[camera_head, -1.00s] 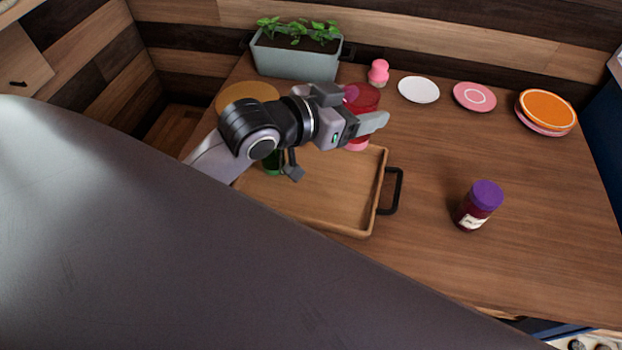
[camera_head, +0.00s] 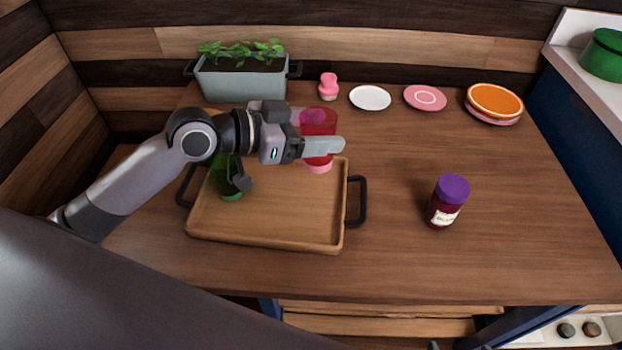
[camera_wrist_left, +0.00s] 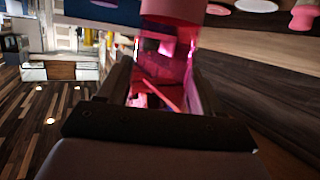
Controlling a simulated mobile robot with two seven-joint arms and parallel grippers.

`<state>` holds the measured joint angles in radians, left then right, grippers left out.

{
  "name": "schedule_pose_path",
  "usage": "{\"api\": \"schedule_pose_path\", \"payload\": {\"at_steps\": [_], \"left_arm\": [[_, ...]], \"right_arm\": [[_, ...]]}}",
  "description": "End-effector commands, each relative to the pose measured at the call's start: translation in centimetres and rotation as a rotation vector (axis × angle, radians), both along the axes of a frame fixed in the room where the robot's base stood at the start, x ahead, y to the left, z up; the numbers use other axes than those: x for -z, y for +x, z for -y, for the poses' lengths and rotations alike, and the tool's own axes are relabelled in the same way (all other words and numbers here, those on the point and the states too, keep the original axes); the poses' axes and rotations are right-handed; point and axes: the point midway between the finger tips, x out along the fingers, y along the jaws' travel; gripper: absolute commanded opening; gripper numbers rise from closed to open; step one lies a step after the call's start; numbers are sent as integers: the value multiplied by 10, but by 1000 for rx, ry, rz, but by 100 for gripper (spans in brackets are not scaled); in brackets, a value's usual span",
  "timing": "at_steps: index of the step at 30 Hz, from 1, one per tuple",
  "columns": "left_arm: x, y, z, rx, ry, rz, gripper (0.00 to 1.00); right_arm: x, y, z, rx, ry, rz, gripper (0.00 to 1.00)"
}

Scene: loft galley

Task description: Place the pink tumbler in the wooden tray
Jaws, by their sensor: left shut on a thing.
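The pink tumbler (camera_head: 319,122) is translucent and roughly upright. My left gripper (camera_head: 325,147) is shut on it, and a finger hides part of its lower side. Its pale pink bottom overlaps the far right edge of the wooden tray (camera_head: 290,212) in the head view; I cannot tell how high above the tray it is. In the left wrist view the tumbler (camera_wrist_left: 168,65) sits between both fingers. A green glass (camera_head: 230,182) stands in the tray's left part, partly hidden by my wrist. My right gripper is not in view.
A purple-lidded jar (camera_head: 446,203) stands right of the tray. A planter (camera_head: 240,84), a pink shaker-like item (camera_head: 328,86), a white plate (camera_head: 370,97), a pink plate (camera_head: 425,97) and an orange-topped plate stack (camera_head: 495,101) line the back. The tray's middle and right are bare.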

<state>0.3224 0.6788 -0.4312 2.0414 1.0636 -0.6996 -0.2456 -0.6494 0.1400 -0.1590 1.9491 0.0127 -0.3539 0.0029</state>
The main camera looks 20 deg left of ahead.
Motion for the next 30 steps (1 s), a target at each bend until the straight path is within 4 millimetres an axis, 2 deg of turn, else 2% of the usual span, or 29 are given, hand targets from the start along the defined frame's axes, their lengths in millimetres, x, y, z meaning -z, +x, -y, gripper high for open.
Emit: {"api": "schedule_pose_path", "payload": {"at_steps": [1, 6, 13, 18, 22, 30], "left_arm": [[17, 0, 0, -1, -3, -6, 30], [54, 0, 0, -1, -2, -2, 30], [75, 0, 0, 0, -1, 1, 30], [102, 0, 0, -1, -2, -2, 30], [112, 0, 0, -1, -1, 2, 30], [112, 0, 0, -1, -1, 2, 30]], "right_arm": [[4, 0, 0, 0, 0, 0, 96], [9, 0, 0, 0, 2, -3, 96], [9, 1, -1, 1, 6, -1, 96], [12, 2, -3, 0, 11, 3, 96], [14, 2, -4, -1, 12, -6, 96], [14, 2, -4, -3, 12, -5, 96]]}}
